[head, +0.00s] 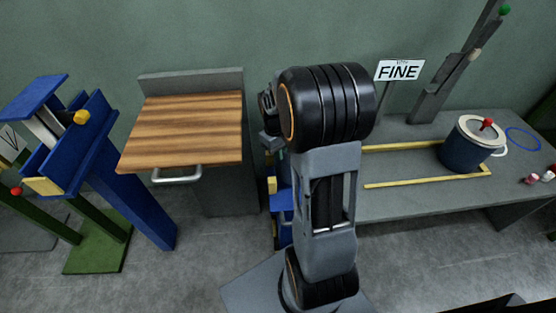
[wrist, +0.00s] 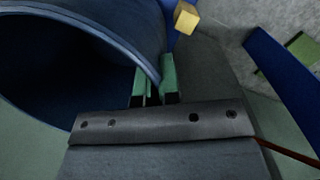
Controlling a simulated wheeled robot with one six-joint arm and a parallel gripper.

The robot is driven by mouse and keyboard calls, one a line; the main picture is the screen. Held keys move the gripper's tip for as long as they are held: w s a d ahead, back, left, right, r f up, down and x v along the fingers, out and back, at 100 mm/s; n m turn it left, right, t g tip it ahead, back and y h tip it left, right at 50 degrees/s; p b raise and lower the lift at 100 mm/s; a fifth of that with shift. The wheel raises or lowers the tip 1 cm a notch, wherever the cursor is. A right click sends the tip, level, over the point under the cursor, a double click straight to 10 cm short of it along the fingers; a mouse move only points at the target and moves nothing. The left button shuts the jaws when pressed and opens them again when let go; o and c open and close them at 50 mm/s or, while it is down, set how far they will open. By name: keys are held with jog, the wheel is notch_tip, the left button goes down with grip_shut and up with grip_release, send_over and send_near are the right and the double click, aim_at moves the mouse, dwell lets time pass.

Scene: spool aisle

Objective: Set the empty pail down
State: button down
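In the wrist view a blue pail (wrist: 95,20) fills the upper left, tilted in the picture, with its open mouth towards the camera. The part of its dark inside that shows looks empty. My gripper (wrist: 154,82) has its two green fingers on either side of the pail's rim, shut on its wall. The pail's base is out of the picture, so I cannot tell whether it touches anything. In the head view my own arm stands in the middle and hides the gripper, and I cannot make out the held pail there.
A wood-topped cabinet (head: 190,128) with a bare top stands left of my arm. A blue stand (head: 130,190) is further left. On the right, a grey bench (head: 410,205) has yellow strips (head: 425,182), a lidded blue pot (head: 465,152) and a FINE sign (head: 399,71).

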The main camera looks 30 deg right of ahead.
jog(key=shift+w+a+f+b, duration=0.1)
jog(key=shift+w+f+b, duration=0.15)
jog(key=shift+f, duration=0.7)
jog(key=shift+w+a+f+b, duration=0.1)
jog(key=shift+f+b, duration=0.1)
jog(key=shift+f, duration=0.75)
jog(key=shift+f, duration=0.2)
jog(key=c, duration=1.3)
grip_release()
jog(key=shift+c, duration=0.2)
notch_tip(320, 180, up, 12)
jog(key=w+p, duration=0.1)
jog(key=p, duration=0.2)
jog(key=shift+w+a+r, duration=0.15)
jog(key=shift+a, duration=0.15)
